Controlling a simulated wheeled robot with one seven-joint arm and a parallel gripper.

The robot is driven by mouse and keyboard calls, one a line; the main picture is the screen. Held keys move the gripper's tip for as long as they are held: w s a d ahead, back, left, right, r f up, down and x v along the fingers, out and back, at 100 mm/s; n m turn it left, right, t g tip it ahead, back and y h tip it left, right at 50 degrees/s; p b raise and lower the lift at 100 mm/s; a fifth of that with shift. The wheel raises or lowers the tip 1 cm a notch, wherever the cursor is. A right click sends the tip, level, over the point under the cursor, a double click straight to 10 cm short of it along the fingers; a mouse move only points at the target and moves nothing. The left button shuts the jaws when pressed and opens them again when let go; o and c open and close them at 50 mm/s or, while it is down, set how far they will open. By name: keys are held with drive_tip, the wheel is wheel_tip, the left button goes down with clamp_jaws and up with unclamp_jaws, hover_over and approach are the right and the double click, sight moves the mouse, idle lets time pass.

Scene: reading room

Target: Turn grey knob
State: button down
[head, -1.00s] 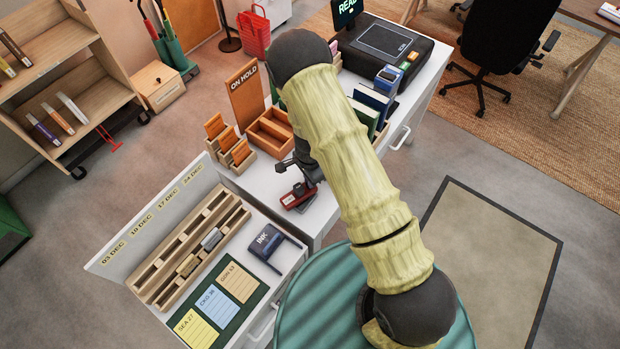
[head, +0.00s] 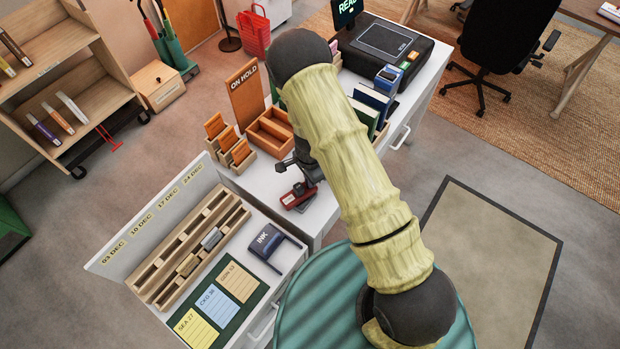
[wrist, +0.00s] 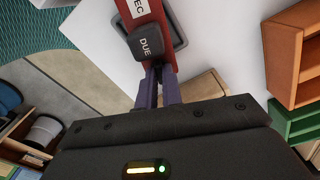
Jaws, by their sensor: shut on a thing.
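A red date stamp (head: 298,196) lies on the white desk just past the ink-pad tray, partly covered by my arm in the head view. In the wrist view its red body (wrist: 158,18) carries a white label ending in "EC". The grey knob (wrist: 146,42), marked "DUE", sits at the stamp's near end. My gripper (wrist: 158,82) is shut on the grey knob, its narrow purple fingers meeting the knob's lower side. The exact contact is partly hidden. In the head view the fingertips are hard to make out behind my arm.
A wooden slotted rack (head: 195,245), an ink pad (head: 268,242) and paper cards (head: 214,306) lie at the front left of the desk. Wooden holders (head: 228,143) and an open box (head: 270,132) stand behind the stamp. Upright books (head: 372,103) stand to the right.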

drive_tip(key=c, duration=1.8)
unclamp_jaws()
wheel_tip(320, 180, up, 18)
drive_tip(key=shift+f, duration=0.25)
